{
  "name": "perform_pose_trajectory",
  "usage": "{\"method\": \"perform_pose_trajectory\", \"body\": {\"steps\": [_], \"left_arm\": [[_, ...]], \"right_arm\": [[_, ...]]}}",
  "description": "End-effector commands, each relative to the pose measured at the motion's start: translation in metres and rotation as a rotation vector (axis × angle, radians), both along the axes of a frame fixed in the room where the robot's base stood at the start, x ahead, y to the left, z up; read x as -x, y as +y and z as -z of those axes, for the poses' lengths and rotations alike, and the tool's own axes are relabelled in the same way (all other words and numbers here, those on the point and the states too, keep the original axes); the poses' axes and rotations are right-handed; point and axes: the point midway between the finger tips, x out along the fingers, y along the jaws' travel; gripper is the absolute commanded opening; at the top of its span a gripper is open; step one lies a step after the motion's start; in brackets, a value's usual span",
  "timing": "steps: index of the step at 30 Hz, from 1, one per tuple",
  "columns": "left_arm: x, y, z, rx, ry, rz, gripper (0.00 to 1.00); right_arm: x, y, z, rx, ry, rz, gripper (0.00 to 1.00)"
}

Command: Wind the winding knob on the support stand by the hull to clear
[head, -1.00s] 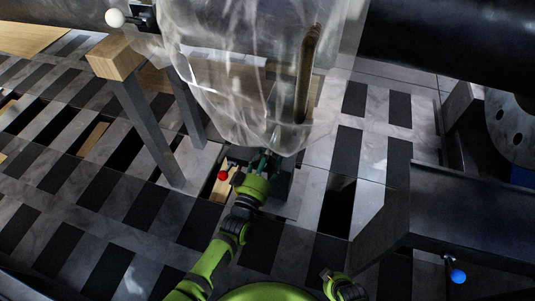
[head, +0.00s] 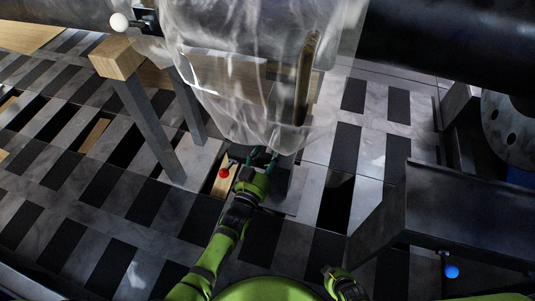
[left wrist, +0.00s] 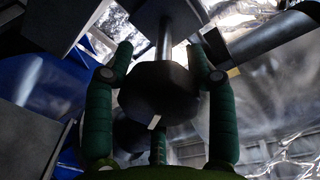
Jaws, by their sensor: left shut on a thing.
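The winding knob (left wrist: 158,94) is a dark, many-sided knob with a small pale mark on its edge. It sits on a metal shaft (left wrist: 164,42) in the left wrist view. My left gripper (left wrist: 160,75) has its green fingers on both sides of the knob and is shut on it. In the head view my left gripper (head: 262,156) reaches to the support stand under the hanging clear sheet; the knob is hidden there. The stand's dark base plate (head: 289,202) shows beside the gripper. My right gripper is not in view; only a part of that arm shows at the bottom.
A translucent sheet (head: 240,75) hangs just above my left gripper. A red ball (head: 224,173) is close to its left. A wood-topped trestle (head: 115,57) stands left. A dark beam (head: 440,210) with a blue ball (head: 452,271) below it is at right. The floor has dark gaps.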

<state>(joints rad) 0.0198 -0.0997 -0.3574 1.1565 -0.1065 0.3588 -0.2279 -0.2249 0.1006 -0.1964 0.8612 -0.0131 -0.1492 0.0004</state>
Motion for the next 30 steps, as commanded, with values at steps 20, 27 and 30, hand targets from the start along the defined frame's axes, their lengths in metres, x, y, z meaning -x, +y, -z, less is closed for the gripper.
{"method": "perform_pose_trajectory", "body": {"steps": [20,27,30], "left_arm": [[-0.0015,-0.0048,-0.0074,-0.013,-0.023,0.006,0.76],[-0.0003,-0.0024,-0.0032,-0.016,-0.014,0.004,0.76],[0.0036,-0.0003,-0.0017,-0.017,-0.011,0.003,0.76]], "right_arm": [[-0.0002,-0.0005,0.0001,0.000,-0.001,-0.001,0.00],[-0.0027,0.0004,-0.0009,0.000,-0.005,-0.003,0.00],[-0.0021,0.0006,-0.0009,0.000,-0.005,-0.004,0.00]]}}
